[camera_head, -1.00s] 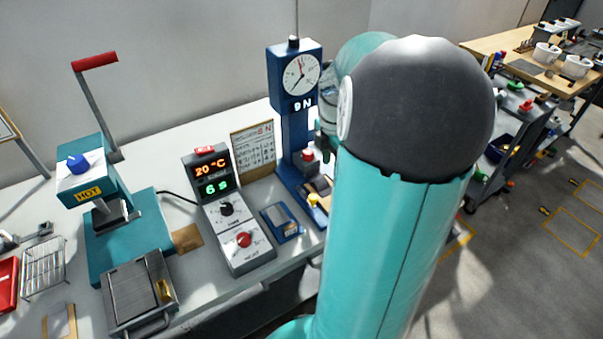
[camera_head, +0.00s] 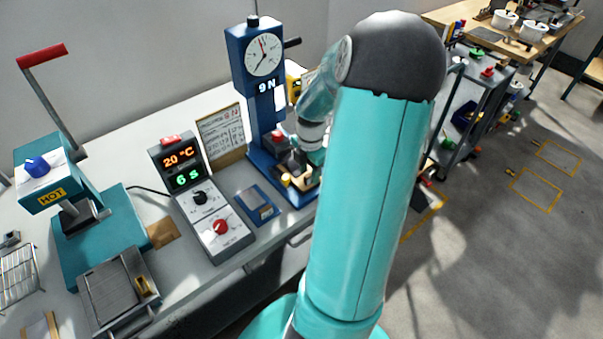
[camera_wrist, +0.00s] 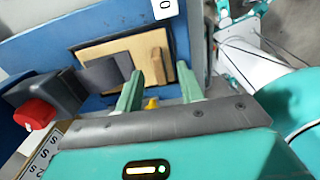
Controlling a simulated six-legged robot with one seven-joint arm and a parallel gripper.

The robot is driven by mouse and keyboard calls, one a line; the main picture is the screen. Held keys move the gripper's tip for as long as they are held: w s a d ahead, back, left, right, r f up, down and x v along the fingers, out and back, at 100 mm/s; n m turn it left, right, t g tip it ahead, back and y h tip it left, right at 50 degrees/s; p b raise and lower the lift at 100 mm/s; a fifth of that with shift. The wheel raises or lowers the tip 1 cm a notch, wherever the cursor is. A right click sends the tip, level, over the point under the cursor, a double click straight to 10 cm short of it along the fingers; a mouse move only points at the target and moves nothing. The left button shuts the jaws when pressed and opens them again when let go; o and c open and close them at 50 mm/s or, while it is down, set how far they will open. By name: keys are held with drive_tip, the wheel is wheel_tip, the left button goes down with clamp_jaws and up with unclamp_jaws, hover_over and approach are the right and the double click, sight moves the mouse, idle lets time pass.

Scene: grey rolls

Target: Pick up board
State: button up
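In the wrist view a flat tan board (camera_wrist: 148,45) lies at the blue test stand, with a dark grey piece (camera_wrist: 103,76) against its left part. My gripper (camera_wrist: 160,82) has two green fingers standing apart, with their tips over the near side of the tan board. No contact can be made out. A yellow knob (camera_wrist: 151,103) shows between the fingers, nearer the palm. In the head view the blue stand (camera_head: 268,120) carries a dial and reads 9N; my wrist is at its right side, and my fingertips cannot be made out there.
A red knob (camera_wrist: 33,114) on a dark block is left of my fingers. In the head view a grey control box (camera_head: 203,207) reads 20 °C and 6 s. A teal hot press (camera_head: 110,225) and wire rack (camera_head: 18,277) stand left. Open floor (camera_head: 480,240) lies right.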

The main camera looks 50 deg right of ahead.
wheel_tip(320, 180, down, 2)
drive_tip(key=shift+c, duration=0.5)
clamp_jaws()
drive_tip(key=shift+r, duration=0.1)
